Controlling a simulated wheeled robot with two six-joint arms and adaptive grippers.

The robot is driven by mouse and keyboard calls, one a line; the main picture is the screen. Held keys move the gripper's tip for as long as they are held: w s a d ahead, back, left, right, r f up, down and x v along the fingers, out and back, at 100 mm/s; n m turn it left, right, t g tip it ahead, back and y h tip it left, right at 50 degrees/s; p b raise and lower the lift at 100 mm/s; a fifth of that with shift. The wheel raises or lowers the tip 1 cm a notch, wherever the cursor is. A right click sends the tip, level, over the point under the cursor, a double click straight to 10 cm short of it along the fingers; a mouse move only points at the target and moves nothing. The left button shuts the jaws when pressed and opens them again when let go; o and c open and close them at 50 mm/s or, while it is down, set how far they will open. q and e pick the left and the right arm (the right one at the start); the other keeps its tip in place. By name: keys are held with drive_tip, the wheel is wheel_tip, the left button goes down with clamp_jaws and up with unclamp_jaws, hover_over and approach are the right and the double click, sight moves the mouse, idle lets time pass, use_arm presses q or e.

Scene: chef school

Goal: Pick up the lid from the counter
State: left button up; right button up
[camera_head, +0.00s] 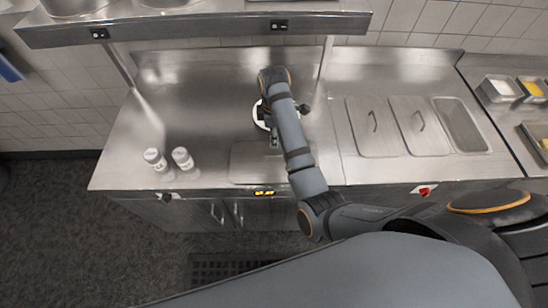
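A round white-rimmed object (259,116), perhaps the lid, lies on the steel counter (215,85). My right arm covers most of it, so I cannot tell for certain what it is. My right gripper (274,139) is low over the counter, beside the near edge of the round object. Its fingers are small and partly hidden by the arm, so its opening and any contact are unclear. Two rectangular steel lids with handles, a left one (365,140) and a right one (425,138), lie flat further right. My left gripper is not in view.
Two white-topped shakers (154,158) (183,158) stand at the front left. A flat grey panel (243,168) lies at the counter's front edge. An open steel pan (460,125) and food containers (500,88) are at right. A shelf (200,25) overhangs the back.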

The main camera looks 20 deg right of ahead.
drive_tip(key=p, duration=0.1)
hover_over(275, 156)
drive_tip(key=w, duration=0.1)
wheel_tip(275, 156, down, 5)
drive_tip(key=shift+r, duration=0.2)
drive_tip(key=shift+f, duration=0.25)
drive_tip(key=f+p, duration=0.1)
drive_tip(key=f, duration=0.2)
drive_tip(key=f+p, duration=0.1)
drive_tip(key=shift+s+f+p, duration=0.3)
drive_tip(key=shift+s+f, duration=0.05)
drive_tip(key=shift+s, duration=0.05)
drive_tip(key=shift+f, duration=0.2)
drive_tip(key=shift+w+f, duration=0.1)
drive_tip(key=shift+w, duration=0.05)
clamp_jaws()
